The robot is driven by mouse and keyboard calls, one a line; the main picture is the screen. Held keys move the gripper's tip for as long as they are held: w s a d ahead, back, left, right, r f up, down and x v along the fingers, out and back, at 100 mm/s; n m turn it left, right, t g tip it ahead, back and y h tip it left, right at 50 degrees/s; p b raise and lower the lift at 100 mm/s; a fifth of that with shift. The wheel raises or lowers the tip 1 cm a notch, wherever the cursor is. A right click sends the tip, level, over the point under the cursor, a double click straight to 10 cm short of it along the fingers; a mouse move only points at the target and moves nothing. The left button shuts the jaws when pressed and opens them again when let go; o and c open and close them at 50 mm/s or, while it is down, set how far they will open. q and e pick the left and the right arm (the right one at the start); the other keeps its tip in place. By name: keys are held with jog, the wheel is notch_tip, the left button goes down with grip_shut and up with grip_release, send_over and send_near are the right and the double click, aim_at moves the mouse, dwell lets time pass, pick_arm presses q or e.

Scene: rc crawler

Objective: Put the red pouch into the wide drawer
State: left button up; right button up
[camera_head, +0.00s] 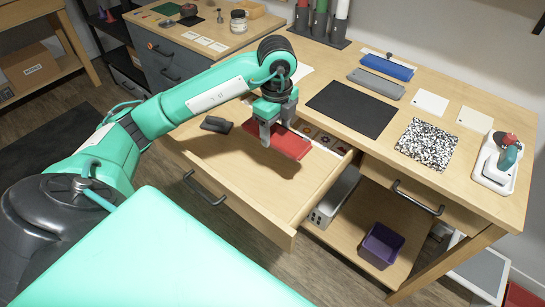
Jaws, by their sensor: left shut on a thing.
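The wide drawer (240,180) is pulled out from the wooden desk, with its light wood floor largely bare. My left gripper (266,143) points down over the drawer's back part and is shut on the red pouch (291,144). The pouch lies flat at the height of the drawer's inside, with a dark shadow below its front edge. I cannot tell whether it touches the drawer floor. My right gripper is not in view.
A dark item (216,125) lies at the drawer's back left, and a strip of small cards (322,138) lies at its back right. A black mat (352,108) lies on the desk behind. A purple bin (382,244) stands on the lower shelf.

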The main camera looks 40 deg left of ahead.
aim_at(275, 169)
pick_arm(q)
notch_tip(275, 169, down, 12)
jog(key=shift+f, duration=0.25)
jog(key=shift+f, duration=0.1)
jog(key=o, duration=1)
jog(key=shift+c, duration=0.2)
notch_tip(275, 169, up, 12)
jog(key=shift+r, duration=0.15)
dwell(0.3)
